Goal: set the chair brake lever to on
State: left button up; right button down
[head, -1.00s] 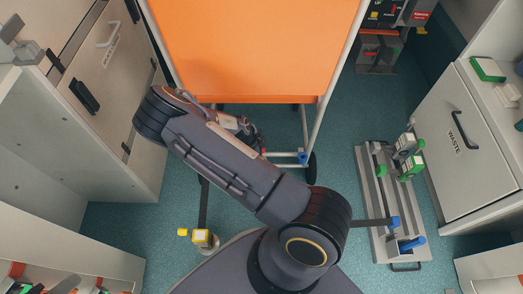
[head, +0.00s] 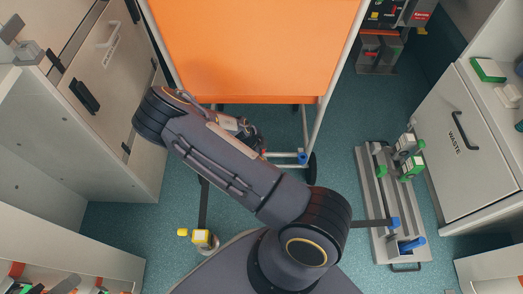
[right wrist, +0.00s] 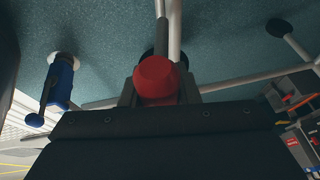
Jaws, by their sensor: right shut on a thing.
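The chair shows its orange back (head: 258,50) and pale tube frame in the head view. The brake lever has a red knob (right wrist: 160,78), which the right wrist view shows at the centre, on a pale tube. My right gripper (head: 258,143) is low behind the chair back, mostly hidden by my own arm in the head view. Its dark fingers stand on both sides of the red knob and are shut on it. The rest of the lever is largely hidden, and I cannot read its setting. My left gripper is not in view.
A blue part (right wrist: 62,82) on the chair frame is left of the knob in the wrist view. A metal floor rail (head: 382,205) with green and blue fittings lies at the right. A waste cabinet (head: 440,130) stands beyond it. Teal floor (head: 335,165) between is clear.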

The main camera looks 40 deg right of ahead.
jog(key=shift+s+a, duration=0.15)
jog(key=shift+s, duration=0.05)
jog(key=s+a+f, duration=0.2)
jog(key=s, duration=0.1)
jog(key=shift+a+f+b, duration=0.2)
jog(key=shift+a+b, duration=0.05)
jog(key=shift+b, duration=0.05)
jog(key=shift+w, duration=0.1)
dwell(1.3)
jog(key=c, duration=1.1)
grip_release()
jog(key=shift+d, duration=0.1)
jog(key=shift+r, duration=0.1)
